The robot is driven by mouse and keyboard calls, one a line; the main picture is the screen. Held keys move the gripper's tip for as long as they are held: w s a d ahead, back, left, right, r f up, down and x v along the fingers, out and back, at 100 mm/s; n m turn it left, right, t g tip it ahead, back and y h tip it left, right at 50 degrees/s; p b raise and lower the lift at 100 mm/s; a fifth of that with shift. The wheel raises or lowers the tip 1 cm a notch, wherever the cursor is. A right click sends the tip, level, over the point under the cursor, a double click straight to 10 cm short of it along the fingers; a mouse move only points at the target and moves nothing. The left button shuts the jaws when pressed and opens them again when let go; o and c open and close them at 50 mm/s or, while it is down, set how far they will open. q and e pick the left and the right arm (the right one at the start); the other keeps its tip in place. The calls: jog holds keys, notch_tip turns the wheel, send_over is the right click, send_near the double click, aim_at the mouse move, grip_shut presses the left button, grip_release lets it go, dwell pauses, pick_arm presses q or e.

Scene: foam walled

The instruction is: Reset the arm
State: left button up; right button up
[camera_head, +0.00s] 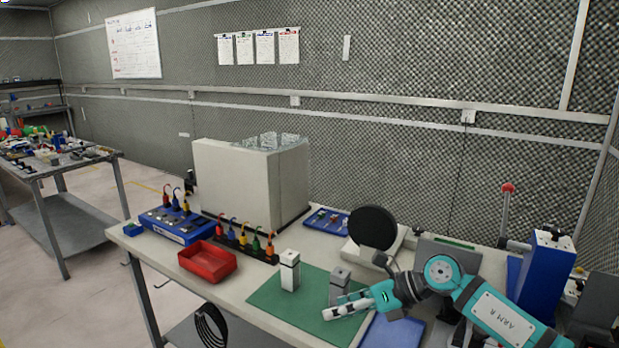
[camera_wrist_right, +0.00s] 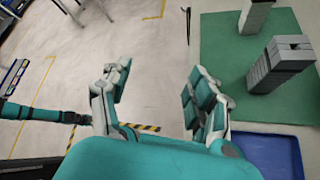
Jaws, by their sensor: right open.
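My right gripper (camera_head: 338,308) reaches in from the right in the head view, over the front of the green mat (camera_head: 263,299). In the right wrist view its two teal fingers (camera_wrist_right: 157,95) stand wide apart with nothing between them and bare floor beyond. A grey block (camera_head: 339,276) stands on the mat just behind the gripper, partly hidden by it. It also shows right of the fingers in the wrist view (camera_wrist_right: 281,68). A white block with a dark band (camera_head: 289,272) stands upright farther left on the mat. My left gripper is not seen.
A red tray (camera_head: 207,262) and a row of coloured plugs (camera_head: 244,240) lie left of the mat. A blue tray (camera_head: 392,331) lies below my right arm. A black disc (camera_head: 373,228) and a blue box (camera_head: 547,275) stand behind and right. Open floor lies beyond the table's front edge.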

jog(key=s+a+r+m+t+y, duration=0.3)
jog(key=a+r+m+t+y, duration=0.4)
jog(key=m, duration=0.3)
jog(key=s+d+f+m+t+h, duration=0.2)
jog(key=d+f+m+t+h, duration=0.25)
jog(key=d+m+h, duration=0.55)
jog(key=s+d+f+m+t+h, duration=0.1)
jog(key=d+f+m+t+h, duration=0.35)
jog(key=m, duration=0.85)
jog(key=s+d+f+m+g+h, duration=0.4)
jog(key=s+f+m+g, duration=0.15)
jog(key=s+f, duration=0.3)
jog(key=s+d+f+m+g, duration=0.15)
jog(key=s+f+g, duration=0.35)
jog(key=s, duration=0.5)
jog(key=s+d+f+m+g, duration=0.15)
jog(key=s+f+g, duration=0.3)
jog(key=s, duration=0.55)
notch_tip(320, 180, down, 26)
jog(key=s+a+r+g, duration=0.1)
jog(key=s+g, duration=0.1)
jog(key=s+d+f, duration=0.3)
jog(key=s+f, duration=1.3)
jog(key=f, duration=0.1)
jog(key=shift+s+g, duration=0.3)
jog(key=shift+g, duration=0.1)
